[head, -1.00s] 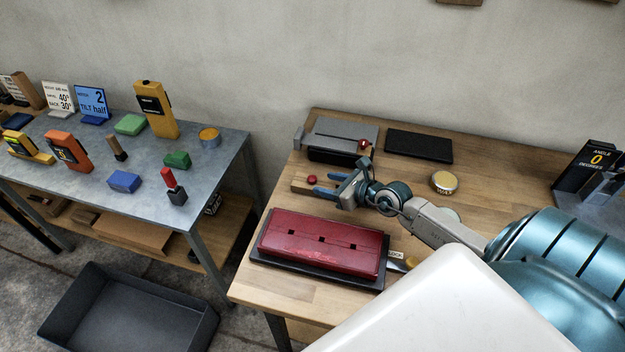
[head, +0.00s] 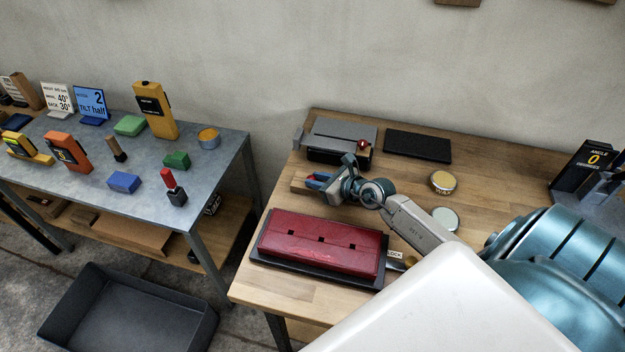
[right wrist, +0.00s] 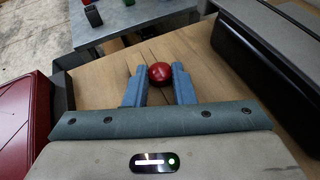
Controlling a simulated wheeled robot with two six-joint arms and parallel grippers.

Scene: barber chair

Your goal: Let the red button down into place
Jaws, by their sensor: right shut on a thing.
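The red button (right wrist: 160,73) is a small glossy red knob in the right wrist view, between the two blue fingertips of my right gripper (right wrist: 159,80). My right gripper is shut on it. In the head view my right gripper (head: 320,180) is at the left end of the wooden bench, and only a bit of red shows between its fingers. A light wooden piece (head: 298,186) shows beside the fingertips. I cannot tell whether the button touches the wood beneath it. My left gripper is not in view.
A red padded piece on a black base (head: 340,284) lies in front of the gripper. A grey device (head: 345,131) stands close behind it, beside a black pad (head: 418,146). A yellow-topped tin (head: 443,181) and a pale disc (head: 445,218) are to the right.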

